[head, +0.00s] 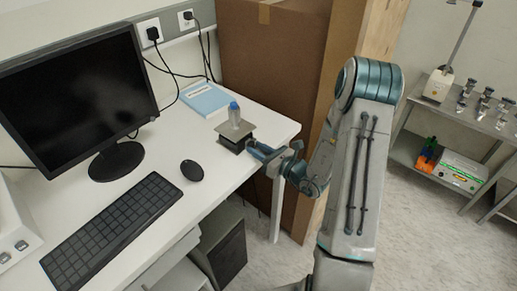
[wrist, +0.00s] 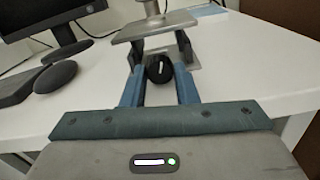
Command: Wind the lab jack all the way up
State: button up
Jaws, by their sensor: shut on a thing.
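My gripper (head: 258,153) reaches in from the right at the jack's front. In the wrist view my gripper (wrist: 160,72) is shut on the round black knob (wrist: 159,69) of the jack, which has a white mark. The knob's far side is hidden.
A monitor (head: 82,90), keyboard (head: 112,232) and mouse (head: 192,170) are on the desk to the left. A light blue book (head: 204,98) lies behind the jack. A large cardboard box (head: 270,60) stands behind the desk's right end. The desk front near the corner is clear.

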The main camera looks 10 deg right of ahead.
dwell(0.3)
jog(key=o, duration=0.7)
jog(key=shift+b+v, duration=1.55)
jog(key=shift+v, duration=5.45)
